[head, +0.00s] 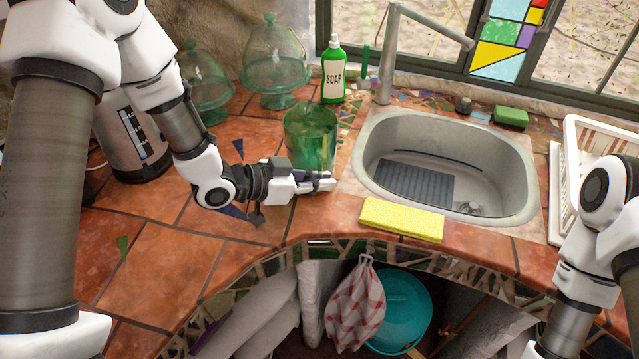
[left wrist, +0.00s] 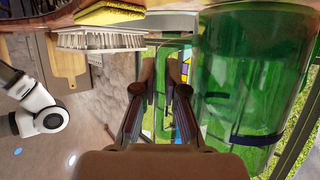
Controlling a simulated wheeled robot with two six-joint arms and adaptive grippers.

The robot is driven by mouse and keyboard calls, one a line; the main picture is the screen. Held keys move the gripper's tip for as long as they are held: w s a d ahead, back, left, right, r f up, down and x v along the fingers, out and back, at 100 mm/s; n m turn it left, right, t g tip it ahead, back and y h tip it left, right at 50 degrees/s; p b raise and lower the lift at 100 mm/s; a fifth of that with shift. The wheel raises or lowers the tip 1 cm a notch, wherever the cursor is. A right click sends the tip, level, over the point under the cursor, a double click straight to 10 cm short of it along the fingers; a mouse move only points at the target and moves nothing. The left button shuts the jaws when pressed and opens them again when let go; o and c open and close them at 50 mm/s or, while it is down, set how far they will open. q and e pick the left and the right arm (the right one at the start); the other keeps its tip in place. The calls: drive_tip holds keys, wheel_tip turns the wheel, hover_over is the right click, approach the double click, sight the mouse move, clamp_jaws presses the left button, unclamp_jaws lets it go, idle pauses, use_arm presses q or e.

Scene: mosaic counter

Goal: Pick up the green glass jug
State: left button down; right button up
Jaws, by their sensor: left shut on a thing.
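The green glass jug (head: 312,130) stands upright in the head view, left of the sink; whether its base touches the counter is hard to tell. My left gripper (head: 322,181) is at its near side and covers part of its lower body. In the left wrist view the jug (left wrist: 250,80) fills the right side, and the two fingers (left wrist: 165,72) are close together beside its body. They are shut on the jug, seemingly at a green handle-like part between them. My right arm shows at the right of the head view, but its gripper is out of frame.
The sink (head: 445,165) lies right of the jug, with a yellow sponge (head: 402,219) at its front edge. A green soap bottle (head: 333,75) and glass domes (head: 275,65) stand behind. A dish rack (head: 590,140) is at right. The front left tiles are mostly clear.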

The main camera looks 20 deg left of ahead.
use_arm(q)
drive_tip(key=shift+r, duration=0.75)
drive_tip(key=s+d+r+p, duration=0.1)
drive_tip(key=s+d+p, duration=0.2)
drive_tip(key=s+p, duration=0.4)
drive_tip(key=s+d+r+p, duration=0.1)
drive_tip(key=s+d+p, duration=0.2)
drive_tip(key=s+p, duration=0.4)
drive_tip(key=shift+s+d+p, duration=0.2)
drive_tip(key=shift+s+p, duration=0.15)
drive_tip(key=shift+s, duration=0.05)
drive_tip(key=c, duration=1.9)
unclamp_jaws()
drive_tip(key=shift+a+f, duration=0.1)
clamp_jaws()
